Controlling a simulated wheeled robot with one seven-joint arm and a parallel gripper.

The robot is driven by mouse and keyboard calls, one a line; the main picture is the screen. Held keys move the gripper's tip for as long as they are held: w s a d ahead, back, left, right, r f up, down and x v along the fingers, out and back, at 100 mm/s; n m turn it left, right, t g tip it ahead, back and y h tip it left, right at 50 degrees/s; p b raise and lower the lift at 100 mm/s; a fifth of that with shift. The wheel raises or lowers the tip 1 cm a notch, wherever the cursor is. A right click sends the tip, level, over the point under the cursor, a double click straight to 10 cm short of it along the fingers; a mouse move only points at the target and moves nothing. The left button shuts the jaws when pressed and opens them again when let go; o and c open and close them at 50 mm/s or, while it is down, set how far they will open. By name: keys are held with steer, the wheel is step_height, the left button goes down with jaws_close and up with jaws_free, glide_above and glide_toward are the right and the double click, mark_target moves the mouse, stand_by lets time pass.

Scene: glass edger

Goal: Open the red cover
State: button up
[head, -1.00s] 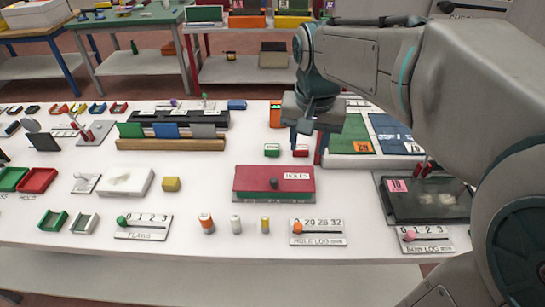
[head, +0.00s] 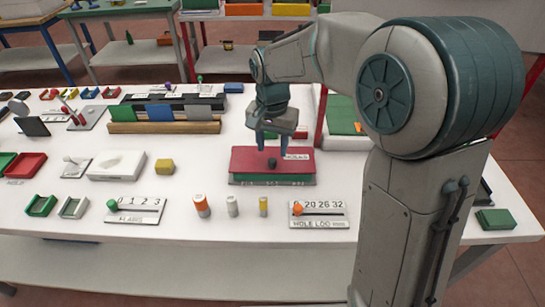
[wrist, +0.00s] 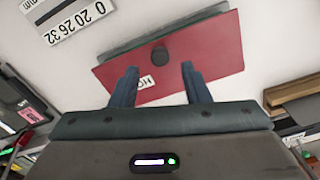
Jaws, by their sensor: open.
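The red cover (head: 255,160) is a flat red lid lying on a grey-green box on the white table. It has a dark round knob (head: 272,163) near its front edge and a white label at its right. The cover looks closed in the head view. My gripper (head: 272,147) points down over the cover, just behind the knob. In the wrist view the red cover (wrist: 215,62) lies ahead of the open fingers (wrist: 160,85), and the knob (wrist: 160,56) shows beyond the gap between them. Nothing is between the fingers. Fingertip height above the cover is hard to tell.
A hole log slider board (head: 318,215) stands in front right of the box. Several small cylinders, including an orange-and-white one (head: 202,206), stand in front. A wooden rack with coloured plates (head: 160,112) is behind left.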

mark_target(272, 160)
steer(key=shift+f, duration=2.35)
jaws_close()
steer(key=shift+r, duration=0.15)
